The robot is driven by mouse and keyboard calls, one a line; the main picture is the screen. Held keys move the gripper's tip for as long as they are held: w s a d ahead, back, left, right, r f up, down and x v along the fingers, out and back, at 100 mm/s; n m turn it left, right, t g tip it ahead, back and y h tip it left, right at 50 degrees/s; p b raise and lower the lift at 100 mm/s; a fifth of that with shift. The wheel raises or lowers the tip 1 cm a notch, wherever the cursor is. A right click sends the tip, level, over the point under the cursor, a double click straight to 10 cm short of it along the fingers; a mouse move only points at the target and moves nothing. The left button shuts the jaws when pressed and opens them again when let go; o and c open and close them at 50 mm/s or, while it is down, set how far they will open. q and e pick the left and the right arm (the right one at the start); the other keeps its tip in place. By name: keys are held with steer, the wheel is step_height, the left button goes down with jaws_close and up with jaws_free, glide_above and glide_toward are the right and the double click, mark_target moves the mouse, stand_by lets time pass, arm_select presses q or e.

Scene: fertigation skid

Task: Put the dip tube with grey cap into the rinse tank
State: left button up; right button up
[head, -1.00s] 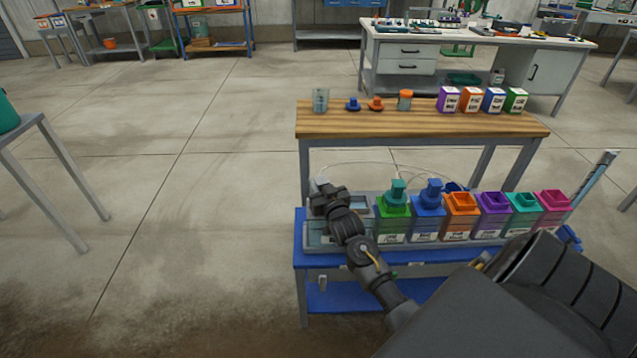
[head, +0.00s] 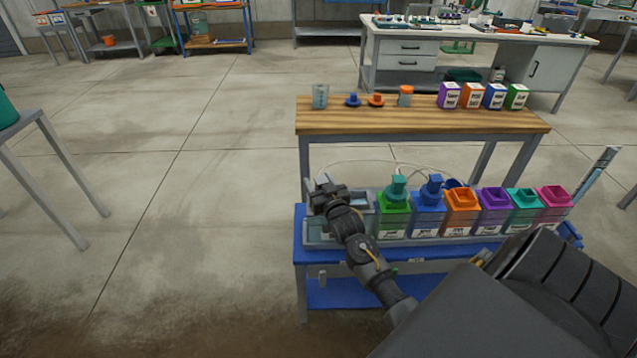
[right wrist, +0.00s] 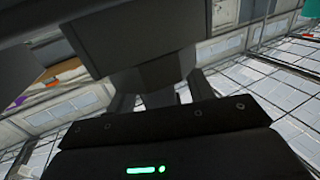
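My right gripper (head: 322,193) is over the left end of the tank row, above the pale, see-through rinse tank (head: 318,229), whose back and middle my arm covers. In the right wrist view, the fingers (right wrist: 165,92) are closed about a dark grey block that looks like the grey cap (right wrist: 140,62) of the dip tube. The tube below the cap is hidden. I cannot tell whether its tip is inside the tank. My left gripper is not in view.
Right of the rinse tank stand green (head: 393,214), blue (head: 427,216), orange (head: 461,218), purple, teal and pink tanks. Teal (head: 398,187) and blue (head: 432,186) caps sit on the first two. A wooden bench (head: 420,119) stands behind.

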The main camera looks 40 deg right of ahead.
steer(key=v, duration=1)
steer(key=shift+s+a, duration=0.15)
steer(key=shift+s, duration=0.15)
stand_by(0.8)
